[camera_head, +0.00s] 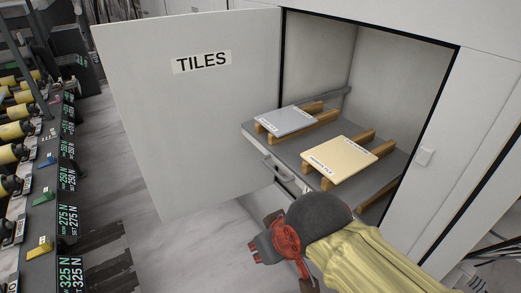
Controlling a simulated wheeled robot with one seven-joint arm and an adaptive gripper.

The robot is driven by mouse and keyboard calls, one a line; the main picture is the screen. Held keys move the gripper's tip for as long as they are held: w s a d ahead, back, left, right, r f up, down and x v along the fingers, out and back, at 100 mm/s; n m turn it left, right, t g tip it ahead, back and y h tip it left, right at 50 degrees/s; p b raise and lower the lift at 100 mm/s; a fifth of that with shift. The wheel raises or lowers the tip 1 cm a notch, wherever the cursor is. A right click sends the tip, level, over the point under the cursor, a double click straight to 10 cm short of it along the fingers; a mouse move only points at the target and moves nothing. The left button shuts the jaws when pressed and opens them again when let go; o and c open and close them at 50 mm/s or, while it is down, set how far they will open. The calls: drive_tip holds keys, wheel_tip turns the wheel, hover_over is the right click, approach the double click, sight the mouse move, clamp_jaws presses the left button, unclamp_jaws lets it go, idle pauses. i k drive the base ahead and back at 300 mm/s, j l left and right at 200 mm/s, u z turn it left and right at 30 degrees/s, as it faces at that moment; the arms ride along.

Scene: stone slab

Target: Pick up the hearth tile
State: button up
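Two flat square tiles lie on wooden rails on a grey shelf (261,134) inside an open cabinet. The grey tile (287,120) is at the back left, and the cream tile (341,158) is nearer and to the right. My gripper (281,262), red and dark, is in front of and below the shelf, apart from both tiles. Its fingers are partly hidden by my wrist, and whether they are open is unclear.
The cabinet door (190,120), marked TILES, stands open at the left. A handle (275,170) is on the shelf's front. The cabinet's right wall (425,156) stands close to the cream tile. A rack (45,185) of yellow-topped devices is at far left. The floor between is clear.

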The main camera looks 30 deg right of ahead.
sight(340, 158)
drive_tip(key=z, duration=1.3)
